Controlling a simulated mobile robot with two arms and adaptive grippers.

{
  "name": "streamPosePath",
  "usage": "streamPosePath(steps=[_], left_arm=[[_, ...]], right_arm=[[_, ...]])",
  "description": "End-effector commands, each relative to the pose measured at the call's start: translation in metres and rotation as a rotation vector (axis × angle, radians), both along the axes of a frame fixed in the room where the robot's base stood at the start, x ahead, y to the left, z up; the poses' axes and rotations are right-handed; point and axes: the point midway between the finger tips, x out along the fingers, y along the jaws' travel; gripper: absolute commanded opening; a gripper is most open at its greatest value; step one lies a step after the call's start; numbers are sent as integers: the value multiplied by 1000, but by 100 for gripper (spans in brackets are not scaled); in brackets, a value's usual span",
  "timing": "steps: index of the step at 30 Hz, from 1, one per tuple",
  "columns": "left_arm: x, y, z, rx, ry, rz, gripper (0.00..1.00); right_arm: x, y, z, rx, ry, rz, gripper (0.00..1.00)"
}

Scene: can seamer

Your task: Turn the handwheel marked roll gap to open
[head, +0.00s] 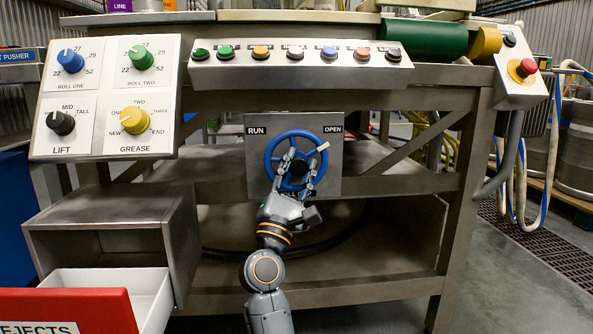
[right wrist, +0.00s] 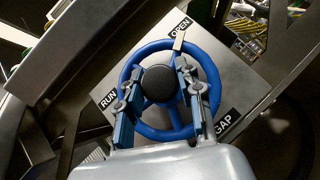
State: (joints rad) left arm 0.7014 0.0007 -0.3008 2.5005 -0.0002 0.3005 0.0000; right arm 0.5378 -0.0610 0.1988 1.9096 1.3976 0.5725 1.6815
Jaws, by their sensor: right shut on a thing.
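The blue handwheel (head: 267,158) is on a grey panel (head: 331,185) with the labels RUN (head: 256,130) at upper left and OPEN (head: 332,129) at upper right. A pale pointer tab (head: 322,147) on the rim sits just under OPEN; in the right wrist view the tab (right wrist: 179,41) lies beside the OPEN label (right wrist: 178,28). My right gripper (head: 291,160) is shut on the handwheel, with its fingers on either side of the dark hub (right wrist: 159,82). The lower label is partly hidden; GAP (right wrist: 224,121) reads in the wrist view. My left gripper is not in view.
A row of push buttons (head: 295,55) runs above the wheel. A knob panel (head: 105,95) is at left, over a steel box (head: 110,222) and a red-fronted drawer (head: 70,310). A red stop button (head: 526,68) is at upper right. Frame legs and a diagonal brace flank the wheel.

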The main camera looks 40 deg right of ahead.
Motion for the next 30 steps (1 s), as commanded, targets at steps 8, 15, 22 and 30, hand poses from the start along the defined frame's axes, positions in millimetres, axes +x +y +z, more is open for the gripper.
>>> streamPosePath(steps=[8, 15, 22, 30], left_arm=[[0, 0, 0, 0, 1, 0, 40], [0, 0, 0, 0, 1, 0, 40], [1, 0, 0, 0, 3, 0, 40], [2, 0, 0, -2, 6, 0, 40]], right_arm=[[0, 0, 0, 7, -5, 3, 0], [0, 0, 0, 5, -5, 2, 59], [0, 0, 0, 4, -4, 1, 59], [-1, 0, 25, 7, -10, 3, 59]])
